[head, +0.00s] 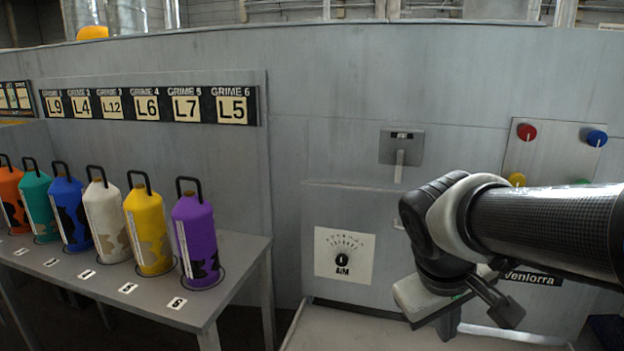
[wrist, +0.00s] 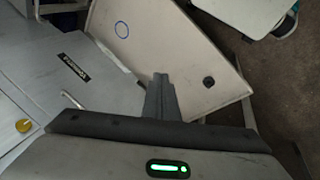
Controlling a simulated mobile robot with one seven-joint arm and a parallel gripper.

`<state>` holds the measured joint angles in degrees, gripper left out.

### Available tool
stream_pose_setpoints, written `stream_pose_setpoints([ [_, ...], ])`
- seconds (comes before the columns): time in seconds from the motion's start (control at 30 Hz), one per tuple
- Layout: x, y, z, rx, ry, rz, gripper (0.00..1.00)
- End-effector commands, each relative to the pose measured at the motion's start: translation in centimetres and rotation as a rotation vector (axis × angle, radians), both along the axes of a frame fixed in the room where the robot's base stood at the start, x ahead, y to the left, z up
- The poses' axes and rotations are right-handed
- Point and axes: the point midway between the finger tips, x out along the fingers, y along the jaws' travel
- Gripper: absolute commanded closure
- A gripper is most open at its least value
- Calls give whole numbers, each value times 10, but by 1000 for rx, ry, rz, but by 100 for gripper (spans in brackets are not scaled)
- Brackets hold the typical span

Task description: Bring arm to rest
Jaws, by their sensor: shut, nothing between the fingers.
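My gripper (head: 449,328) hangs at the end of my arm on the right of the head view, in front of the grey machine wall (head: 360,215). Its fingers point down and hold nothing. In the wrist view the two fingers (wrist: 160,82) are together, over a pale surface (wrist: 190,50) with a blue ring on it.
Several coloured cylinders, among them a purple one (head: 197,240) and a yellow one (head: 148,232), stand on a grey table (head: 235,262) at left. The wall holds a lever (head: 399,165), a dial panel (head: 344,254) and knobs, one red (head: 527,131).

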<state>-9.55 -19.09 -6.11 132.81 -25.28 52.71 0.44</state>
Motion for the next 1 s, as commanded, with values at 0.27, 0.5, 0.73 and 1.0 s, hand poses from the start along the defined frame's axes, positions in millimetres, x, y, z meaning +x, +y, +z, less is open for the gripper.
stream_pose_setpoints([
  [0.27,-53,42,19,270,-160,-133,100],
  [0.5,-73,65,49,400,-240,-189,100],
  [0.73,-73,65,97,397,-236,-188,100],
  [1.0,-73,65,175,395,-236,-187,100],
])
